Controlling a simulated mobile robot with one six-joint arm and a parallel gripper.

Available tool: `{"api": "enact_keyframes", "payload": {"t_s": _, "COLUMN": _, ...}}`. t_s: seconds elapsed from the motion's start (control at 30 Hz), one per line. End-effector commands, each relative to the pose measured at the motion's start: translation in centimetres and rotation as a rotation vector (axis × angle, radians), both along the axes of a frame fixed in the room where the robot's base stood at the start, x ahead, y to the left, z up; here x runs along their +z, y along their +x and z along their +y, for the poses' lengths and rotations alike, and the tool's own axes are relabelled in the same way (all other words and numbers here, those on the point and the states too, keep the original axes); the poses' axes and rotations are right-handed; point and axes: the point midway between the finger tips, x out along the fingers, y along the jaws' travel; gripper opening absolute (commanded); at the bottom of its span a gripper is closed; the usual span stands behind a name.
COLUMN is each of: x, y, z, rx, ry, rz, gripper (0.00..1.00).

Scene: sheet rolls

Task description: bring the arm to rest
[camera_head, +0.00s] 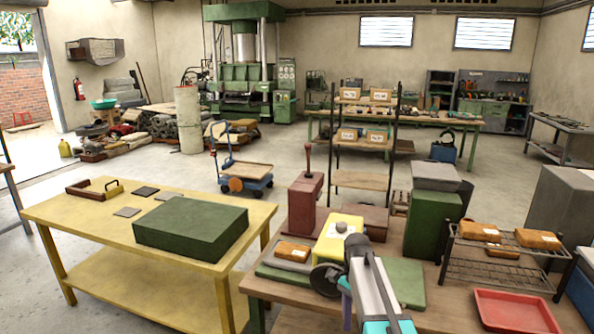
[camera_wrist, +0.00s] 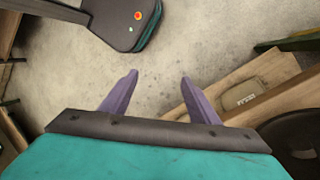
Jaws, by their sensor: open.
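My gripper (camera_wrist: 158,80) shows in the wrist view with its two purple fingers spread apart. Nothing is between them, and concrete floor shows beyond. In the head view my arm (camera_head: 370,283) rises at the bottom, right of the middle, in front of the brown workbench (camera_head: 440,318).
A wire rack (camera_head: 497,268) holds packages. A green block (camera_head: 190,228) lies on the yellow table (camera_head: 88,223) at left. Open floor (camera_head: 290,160) lies beyond.

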Motion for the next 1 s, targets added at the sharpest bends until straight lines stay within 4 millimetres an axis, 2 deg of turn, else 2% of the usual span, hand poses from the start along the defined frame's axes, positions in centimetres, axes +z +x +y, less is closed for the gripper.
{"api": "enact_keyframes", "payload": {"t_s": 0.03, "x": -1.8, "y": -0.9, "z": 0.0, "rx": 0.004, "ry": 0.001, "rz": 0.02, "gripper": 0.55}}
{"api": "enact_keyframes", "payload": {"t_s": 0.4, "x": -11.7, "y": -6.6, "z": 0.0, "rx": 0.058, "ry": 0.025, "rz": 0.123, "gripper": 0.55}}
{"api": "enact_keyframes", "payload": {"t_s": 0.77, "x": -20.4, "y": -13.2, "z": 0.1, "rx": 0.14, "ry": 0.07, "rz": 0.206, "gripper": 0.55}}
{"api": "enact_keyframes", "payload": {"t_s": 1.0, "x": -25.5, "y": -18.2, "z": 0.1, "rx": 0.211, "ry": 0.11, "rz": 0.253, "gripper": 0.55}}
